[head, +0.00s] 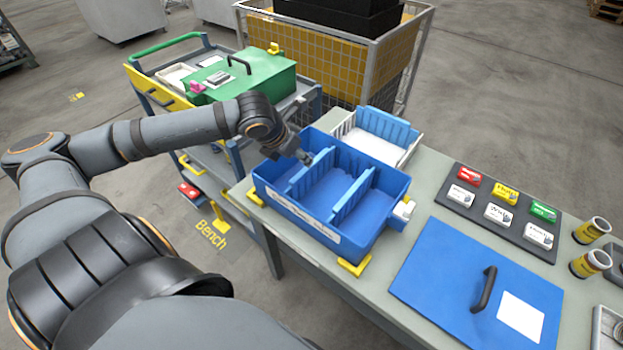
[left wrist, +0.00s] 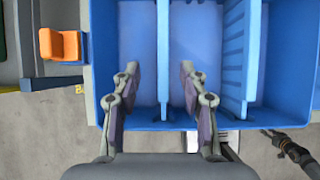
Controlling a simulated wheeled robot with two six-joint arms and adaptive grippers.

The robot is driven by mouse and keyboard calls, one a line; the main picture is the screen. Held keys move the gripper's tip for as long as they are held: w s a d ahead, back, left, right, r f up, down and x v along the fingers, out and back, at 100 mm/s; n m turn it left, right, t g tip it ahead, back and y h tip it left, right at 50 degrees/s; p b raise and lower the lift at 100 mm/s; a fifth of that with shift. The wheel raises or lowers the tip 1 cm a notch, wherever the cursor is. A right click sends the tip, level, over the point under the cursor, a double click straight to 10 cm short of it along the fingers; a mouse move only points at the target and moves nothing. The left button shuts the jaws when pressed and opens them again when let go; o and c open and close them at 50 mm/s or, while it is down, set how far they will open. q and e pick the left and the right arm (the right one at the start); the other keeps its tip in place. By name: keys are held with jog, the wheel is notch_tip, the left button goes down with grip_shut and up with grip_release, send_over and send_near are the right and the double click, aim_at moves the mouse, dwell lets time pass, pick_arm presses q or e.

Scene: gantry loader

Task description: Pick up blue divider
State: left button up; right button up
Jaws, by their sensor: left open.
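The blue bin (head: 290,208) on the bench holds thin upright blue dividers. One divider (head: 318,172) is at the left and another divider (head: 350,198) is nearer the middle. My left gripper (head: 306,158) is over the bin's back left part, close to the left divider. In the left wrist view my left gripper (left wrist: 160,72) is open and empty, with one finger on each side of a blue divider (left wrist: 163,45). There is a gap on both sides. Another divider (left wrist: 240,55) stands to the right. My right gripper is not in view.
A white tray (head: 345,126) with blue dividers stands behind the bin. A blue lid (head: 435,265) with a black handle lies to the right, near a dark panel (head: 470,208) of labelled blocks. A cart with a green box (head: 270,78) is at the left.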

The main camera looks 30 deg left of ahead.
aim_at(311, 168)
pick_arm(q)
jog(key=shift+d+b+x, duration=0.25)
jog(key=shift+b+x, duration=0.75)
jog(key=shift+x, duration=0.25)
jog(key=shift+w+f, duration=0.45)
jog(key=shift+f, duration=0.25)
jog(key=shift+w+f, duration=0.2)
jog(key=shift+f, duration=0.1)
jog(key=x, duration=0.4)
jog(key=shift+w+d+f, duration=0.1)
jog(key=shift+w+f, duration=0.1)
jog(key=shift+f, duration=0.15)
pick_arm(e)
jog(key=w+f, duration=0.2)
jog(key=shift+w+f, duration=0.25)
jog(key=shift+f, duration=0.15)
